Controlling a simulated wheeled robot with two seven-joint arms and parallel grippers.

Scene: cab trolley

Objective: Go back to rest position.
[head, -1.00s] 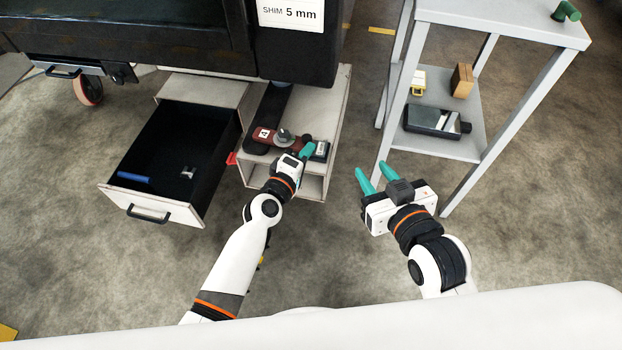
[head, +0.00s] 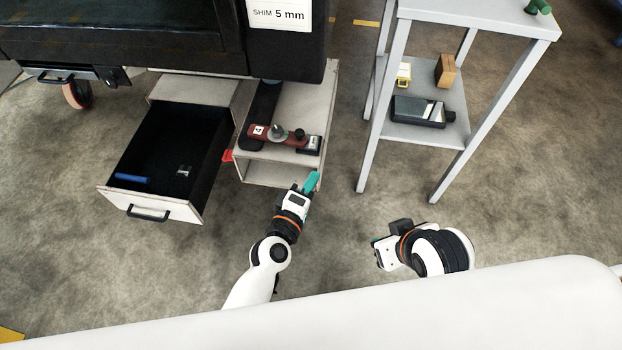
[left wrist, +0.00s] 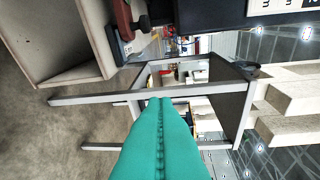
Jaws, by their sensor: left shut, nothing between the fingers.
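My left gripper (head: 310,182) is in front of the beige cabinet in the head view, apart from the things on it. Its teal fingers are pressed together with nothing between them; the shut fingers also fill the middle of the left wrist view (left wrist: 160,140). My right gripper (head: 384,252) is low at the right, over bare floor. Its fingers are mostly hidden by its own body, so its opening does not show.
The cabinet (head: 318,105) carries a dark red tool (head: 290,137) and a small dark device (head: 310,145). An open drawer (head: 150,208) holds a blue item (head: 132,178). A grey shelf stand (head: 480,15) is at the right. Floor between is clear.

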